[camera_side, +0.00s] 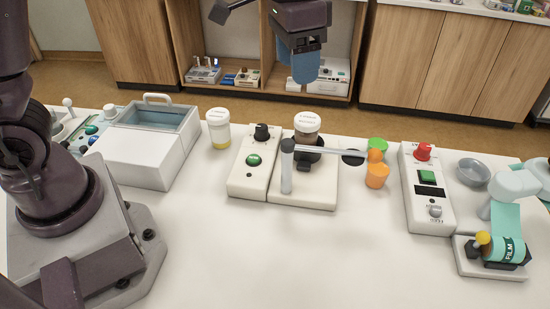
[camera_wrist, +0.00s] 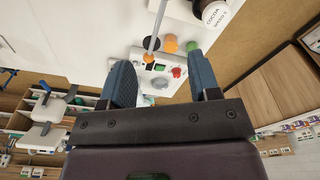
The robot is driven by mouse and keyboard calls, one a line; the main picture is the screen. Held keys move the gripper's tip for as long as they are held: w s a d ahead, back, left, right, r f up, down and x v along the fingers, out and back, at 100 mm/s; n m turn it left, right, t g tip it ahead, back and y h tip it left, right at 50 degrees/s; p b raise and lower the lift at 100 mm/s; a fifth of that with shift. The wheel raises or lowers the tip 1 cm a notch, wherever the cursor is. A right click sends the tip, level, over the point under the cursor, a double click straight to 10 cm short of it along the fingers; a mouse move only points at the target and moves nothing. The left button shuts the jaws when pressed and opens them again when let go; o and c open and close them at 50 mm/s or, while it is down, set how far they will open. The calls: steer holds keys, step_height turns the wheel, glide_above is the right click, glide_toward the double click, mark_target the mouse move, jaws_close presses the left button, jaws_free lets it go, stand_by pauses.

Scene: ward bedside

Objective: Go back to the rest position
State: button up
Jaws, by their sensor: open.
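My gripper (camera_side: 298,62) is raised above the far side of the table, in front of the wooden cabinets, with its blue fingers pointing down. In the wrist view my gripper (camera_wrist: 164,88) shows its two blue fingers spread apart with nothing between them. It touches nothing. The white table (camera_side: 240,255) lies below and nearer the side camera. A white-lidded jar with dark contents (camera_side: 306,128) stands on the white device with a grey post (camera_side: 308,192), below my gripper.
A white-lidded jar with yellow contents (camera_side: 218,128) stands left of a control box (camera_side: 254,165). Orange and green cups (camera_side: 377,176) stand right of the device. A switch box (camera_side: 428,195), metal bowl (camera_side: 473,172) and film dispenser (camera_side: 500,248) are at right. The front table is clear.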

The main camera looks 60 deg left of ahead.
steer(key=s+a+r+n+t, duration=0.1)
steer(key=s+a, duration=0.3)
steer(key=s, duration=0.5)
steer(key=s+a+r+n+t, duration=0.2)
steer(key=s+a+r+t, duration=0.1)
steer(key=s, duration=0.6)
steer(key=shift+s+a+n+t, duration=0.3)
steer(key=shift+a+t, duration=0.1)
steer(key=shift+a, duration=0.35)
